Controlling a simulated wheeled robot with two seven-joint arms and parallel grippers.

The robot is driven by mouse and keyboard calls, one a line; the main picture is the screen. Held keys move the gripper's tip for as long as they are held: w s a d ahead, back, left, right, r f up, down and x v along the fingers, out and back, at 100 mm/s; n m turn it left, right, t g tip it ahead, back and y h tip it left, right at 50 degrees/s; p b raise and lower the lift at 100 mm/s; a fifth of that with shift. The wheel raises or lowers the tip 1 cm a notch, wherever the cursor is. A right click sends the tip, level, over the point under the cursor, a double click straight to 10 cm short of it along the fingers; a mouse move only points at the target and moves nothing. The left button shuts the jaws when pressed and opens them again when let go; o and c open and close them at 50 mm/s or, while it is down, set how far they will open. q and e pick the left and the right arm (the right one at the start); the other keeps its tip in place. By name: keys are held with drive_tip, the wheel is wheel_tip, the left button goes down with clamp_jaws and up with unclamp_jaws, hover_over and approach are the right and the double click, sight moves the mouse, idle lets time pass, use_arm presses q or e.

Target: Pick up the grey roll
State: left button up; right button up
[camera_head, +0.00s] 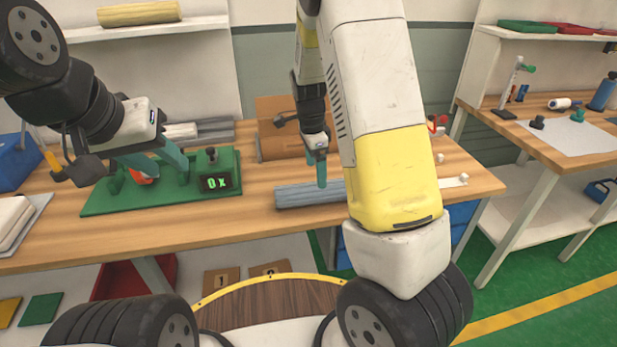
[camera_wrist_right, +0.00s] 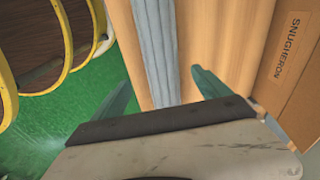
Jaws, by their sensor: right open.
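The grey roll (camera_head: 300,194), a ribbed grey-blue length, lies on the wooden table near its front edge. Part of it is hidden behind my right arm in the head view. My right gripper (camera_head: 321,184) is above it, pointing down. In the right wrist view the roll (camera_wrist_right: 158,45) runs between the two teal fingers of my right gripper (camera_wrist_right: 160,92), which are open with a gap on both sides.
A counter display (camera_head: 215,183) sits on the fixture. More grey and white rolls (camera_head: 215,126) lie behind it. A cardboard box (camera_head: 274,144) stands behind the grey roll, and its side shows in the wrist view (camera_wrist_right: 297,60). A blue box (camera_head: 12,162) is at far left.

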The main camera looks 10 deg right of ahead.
sight(318, 191)
drive_tip(key=shift+w+d+f+m, duration=0.1)
drive_tip(key=shift+w+f+m, duration=0.05)
drive_tip(key=shift+f, duration=0.35)
drive_tip(key=shift+w+d+f+m, duration=0.1)
drive_tip(key=shift+f+m, duration=0.05)
drive_tip(key=shift+f, duration=0.3)
drive_tip(key=f, duration=0.7)
drive_tip(key=shift+d+f, duration=0.15)
drive_tip(key=shift+d, duration=0.15)
drive_tip(key=c, duration=1.8)
